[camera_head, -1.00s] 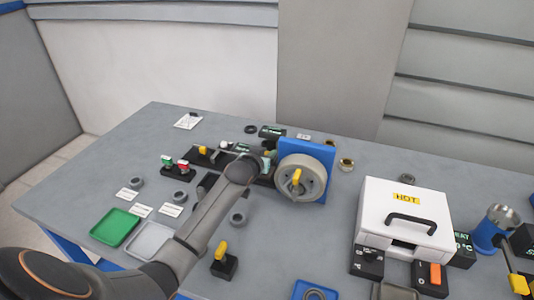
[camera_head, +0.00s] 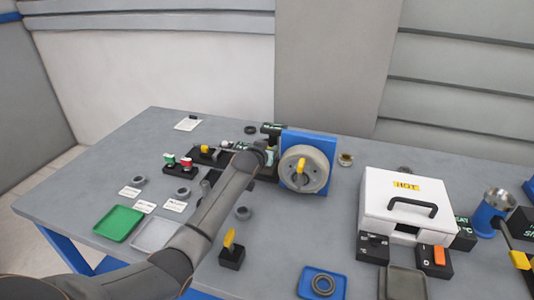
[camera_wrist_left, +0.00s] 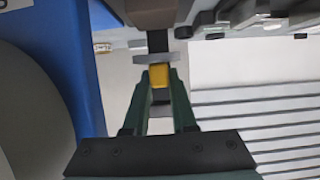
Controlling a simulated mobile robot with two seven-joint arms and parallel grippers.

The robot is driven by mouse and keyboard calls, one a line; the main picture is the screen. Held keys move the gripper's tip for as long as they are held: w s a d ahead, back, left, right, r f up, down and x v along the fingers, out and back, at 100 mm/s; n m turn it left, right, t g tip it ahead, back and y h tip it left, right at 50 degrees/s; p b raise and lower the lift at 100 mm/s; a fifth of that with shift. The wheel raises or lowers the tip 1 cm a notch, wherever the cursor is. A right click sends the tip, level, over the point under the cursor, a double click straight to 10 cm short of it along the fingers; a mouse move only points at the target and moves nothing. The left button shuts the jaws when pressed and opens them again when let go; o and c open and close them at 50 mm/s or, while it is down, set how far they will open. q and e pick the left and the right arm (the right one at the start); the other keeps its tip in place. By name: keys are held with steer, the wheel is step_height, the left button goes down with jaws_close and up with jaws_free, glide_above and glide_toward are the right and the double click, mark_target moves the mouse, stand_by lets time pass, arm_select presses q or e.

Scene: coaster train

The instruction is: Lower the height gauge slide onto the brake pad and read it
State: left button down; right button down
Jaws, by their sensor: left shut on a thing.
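In the left wrist view, the fingers of my left gripper (camera_wrist_left: 159,84) are shut on a small yellow block (camera_wrist_left: 159,76), which looks like the grip of the height gauge slide. A grey disc (camera_wrist_left: 155,57) and a dark post (camera_wrist_left: 158,40) show just beyond it. In the head view my left arm reaches to the fixture beside the blue panel (camera_head: 326,182) with its grey wheel (camera_head: 318,171); the arm hides the gripper and most of the gauge. I cannot make out the brake pad or a reading. My right gripper is not in view.
The blue panel (camera_wrist_left: 84,60) and wheel stand close on the left in the wrist view. A white box marked HOT (camera_head: 375,215) stands right of the wheel. Green (camera_head: 118,224) and pale trays (camera_head: 153,235) lie front left. A blue tray (camera_head: 305,290) holds a ring.

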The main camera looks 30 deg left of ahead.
arm_select(q)
steer(key=c, duration=0.7)
jaws_free()
steer(key=v, duration=1.2)
steer(key=shift+s+d+r, duration=0.1)
steer(key=shift+s+d, duration=0.05)
steer(key=shift+s, duration=0.05)
